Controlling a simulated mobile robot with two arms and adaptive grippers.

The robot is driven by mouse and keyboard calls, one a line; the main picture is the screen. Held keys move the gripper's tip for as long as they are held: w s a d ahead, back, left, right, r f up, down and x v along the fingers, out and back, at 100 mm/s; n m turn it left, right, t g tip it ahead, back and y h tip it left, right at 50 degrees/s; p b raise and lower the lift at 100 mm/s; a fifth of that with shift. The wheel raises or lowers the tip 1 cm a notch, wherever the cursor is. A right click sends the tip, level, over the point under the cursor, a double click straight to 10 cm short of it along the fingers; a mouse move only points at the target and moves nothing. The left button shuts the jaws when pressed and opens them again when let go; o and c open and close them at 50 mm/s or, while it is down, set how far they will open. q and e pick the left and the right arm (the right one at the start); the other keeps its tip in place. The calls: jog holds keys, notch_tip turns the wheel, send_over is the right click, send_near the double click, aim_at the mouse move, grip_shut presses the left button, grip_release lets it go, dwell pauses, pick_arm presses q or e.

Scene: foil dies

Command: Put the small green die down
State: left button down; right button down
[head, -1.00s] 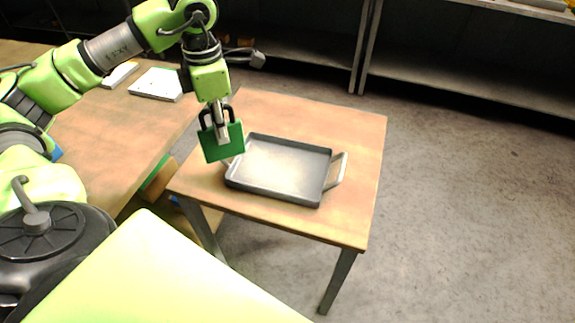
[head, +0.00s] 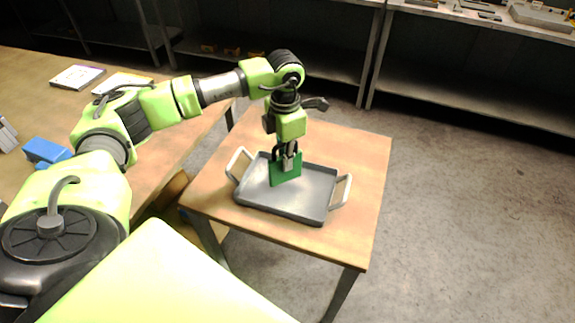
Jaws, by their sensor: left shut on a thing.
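The small green die (head: 287,174) is a flat green plate, held upright. My left gripper (head: 288,161) is shut on its upper part. The die hangs over the left-middle part of a grey metal tray (head: 315,208) with two side handles. I cannot tell whether the die's lower edge touches the tray floor. The tray stands on a small wooden table. My right gripper does not show.
The small wooden table (head: 362,165) has bare room around the tray. A larger wooden table (head: 50,107) at the left holds a blue object (head: 46,151) and flat pale plates (head: 122,84). Metal shelves (head: 480,85) stand at the back.

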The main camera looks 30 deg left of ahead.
aim_at(288, 180)
pick_arm(q)
jog(key=f, duration=0.1)
jog(key=f+p, duration=0.1)
jog(key=f, duration=0.1)
jog(key=shift+w+d+f+p, duration=0.1)
jog(key=shift+w+d+p, duration=0.1)
jog(key=shift+w+p, duration=0.1)
jog(key=shift+f, duration=0.25)
jog(key=shift+f, duration=0.1)
jog(key=shift+f, duration=0.15)
jog(key=c, duration=2.1)
grip_release()
jog(key=shift+s, duration=0.1)
